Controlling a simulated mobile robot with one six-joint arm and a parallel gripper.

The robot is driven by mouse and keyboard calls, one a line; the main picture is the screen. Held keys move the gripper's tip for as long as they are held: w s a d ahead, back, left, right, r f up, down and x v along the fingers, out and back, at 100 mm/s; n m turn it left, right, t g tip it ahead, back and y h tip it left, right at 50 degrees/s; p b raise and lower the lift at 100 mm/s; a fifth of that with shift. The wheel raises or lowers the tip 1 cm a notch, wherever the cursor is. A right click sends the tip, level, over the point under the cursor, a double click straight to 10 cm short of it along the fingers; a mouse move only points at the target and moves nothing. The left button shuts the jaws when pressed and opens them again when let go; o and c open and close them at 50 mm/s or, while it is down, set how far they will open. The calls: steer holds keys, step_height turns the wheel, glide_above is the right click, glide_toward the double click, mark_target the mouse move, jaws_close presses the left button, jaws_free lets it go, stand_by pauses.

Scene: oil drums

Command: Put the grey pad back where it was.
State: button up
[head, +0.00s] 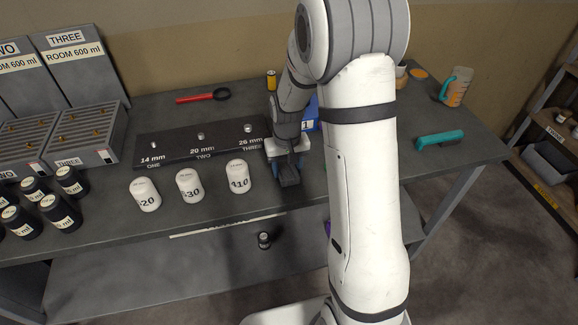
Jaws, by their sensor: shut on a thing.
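The grey pad (290,178) is a small dark block on or just above the dark workbench, right of the white canister marked 10. My gripper (288,164) points down, with its fingers on either side of the pad, and is shut on it. I cannot tell whether the pad touches the bench top. My wrist hides part of the area behind the pad.
A black gauge bar (205,143) with three marked places lies left of my gripper. White canisters (189,186) stand before it. A blue container (312,116) is partly hidden by my arm. A teal brush (440,140) and a measuring jug (456,87) are at right.

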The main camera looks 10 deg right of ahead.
mark_target(287, 168)
steer(key=o, duration=0.9)
steer(key=shift+f, duration=0.1)
steer(key=shift+o, duration=0.2)
step_height(287, 168, up, 11)
steer(key=s+r+t, duration=0.1)
steer(key=s+r, duration=0.2)
steer(key=s, duration=0.7)
steer(key=s+r+t, duration=0.2)
steer(key=s+r, duration=0.2)
steer(key=s, duration=0.7)
steer(key=shift+s+d+r+b, duration=0.2)
steer(key=shift+d+b, duration=0.1)
